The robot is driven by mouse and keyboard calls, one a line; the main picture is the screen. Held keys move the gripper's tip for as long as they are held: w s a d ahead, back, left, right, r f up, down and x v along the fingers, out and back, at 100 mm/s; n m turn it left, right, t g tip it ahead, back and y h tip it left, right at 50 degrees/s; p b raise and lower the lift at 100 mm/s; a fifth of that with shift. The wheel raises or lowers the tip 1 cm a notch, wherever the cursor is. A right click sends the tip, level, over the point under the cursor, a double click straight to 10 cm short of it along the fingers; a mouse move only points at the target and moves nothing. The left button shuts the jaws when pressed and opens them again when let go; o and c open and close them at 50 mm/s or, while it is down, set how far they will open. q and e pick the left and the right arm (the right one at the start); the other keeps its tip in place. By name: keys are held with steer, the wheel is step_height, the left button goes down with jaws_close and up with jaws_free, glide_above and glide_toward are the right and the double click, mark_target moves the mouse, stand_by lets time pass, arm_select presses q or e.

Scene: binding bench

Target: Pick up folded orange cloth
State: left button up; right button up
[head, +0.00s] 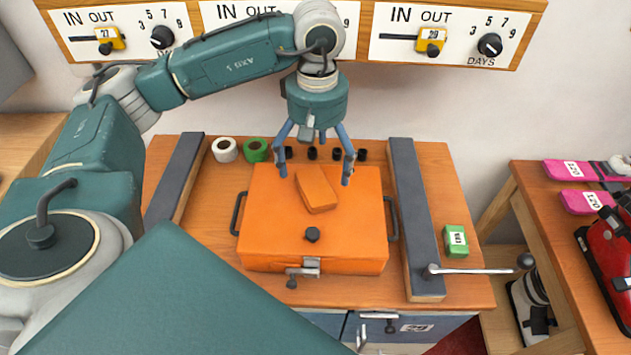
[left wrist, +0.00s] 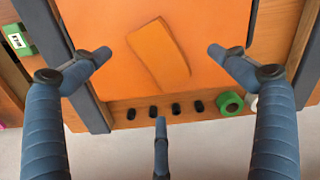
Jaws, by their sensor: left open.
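The folded orange cloth (head: 317,189) lies flat on the lid of the orange box (head: 265,225), toward its back middle. It has almost the same colour as the lid. In the left wrist view the cloth (left wrist: 159,54) is a slanted, long piece in the upper middle. My left gripper (head: 317,177) is above the cloth, fingers pointing down and spread wide on both sides of it. The left wrist view shows its fingers (left wrist: 158,58) apart with nothing between them touching. My right gripper is not in view.
Dark rails (head: 412,220) flank the box, with a crank handle (head: 478,269) at the right one. White and green rolls (head: 256,150) and several black knobs line the back. A green block (head: 456,241) lies at right. A black knob (head: 312,234) stands on the lid.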

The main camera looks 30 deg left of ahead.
mark_target(320, 183)
arm_select(q)
steer(key=shift+f, duration=0.4)
steer(key=f+p, duration=0.1)
steer(key=f, duration=0.2)
steer(key=f+p, duration=0.1)
steer(key=f, duration=0.1)
steer(key=shift+w+d+p, duration=0.25)
steer(key=shift+w+p, duration=0.05)
steer(key=shift+p, duration=0.05)
steer(key=shift+f, duration=0.25)
steer(key=shift+c, duration=1)
steer(key=c, duration=1.1)
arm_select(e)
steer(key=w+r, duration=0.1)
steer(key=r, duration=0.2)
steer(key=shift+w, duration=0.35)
arm_select(q)
steer(key=shift+o, duration=0.2)
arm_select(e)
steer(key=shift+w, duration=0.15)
